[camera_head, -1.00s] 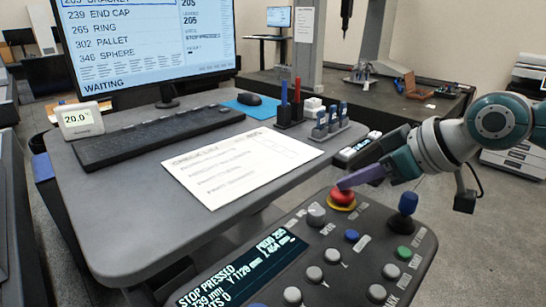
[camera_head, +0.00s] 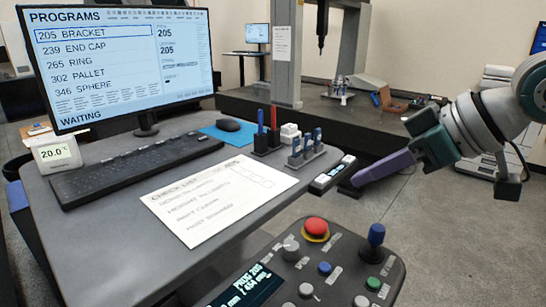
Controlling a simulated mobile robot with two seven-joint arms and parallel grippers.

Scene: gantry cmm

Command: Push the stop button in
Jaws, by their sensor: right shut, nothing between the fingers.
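The red stop button (camera_head: 316,226) with its yellow ring sits at the far edge of the dark control panel (camera_head: 352,279). Its top is uncovered and nothing touches it. I cannot tell from this view how deep it sits. My right gripper (camera_head: 357,181) comes in from the right, its purple fingers shut and empty. In the picture its tips are above and to the right of the button, apart from it. My left gripper is not in view.
A blue-topped joystick (camera_head: 375,240) and several knobs stand on the panel. The desk (camera_head: 110,215) holds a monitor (camera_head: 120,65), keyboard (camera_head: 135,165), check list (camera_head: 220,195) and pen holder (camera_head: 267,142). A handheld device (camera_head: 332,174) lies near the gripper tips.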

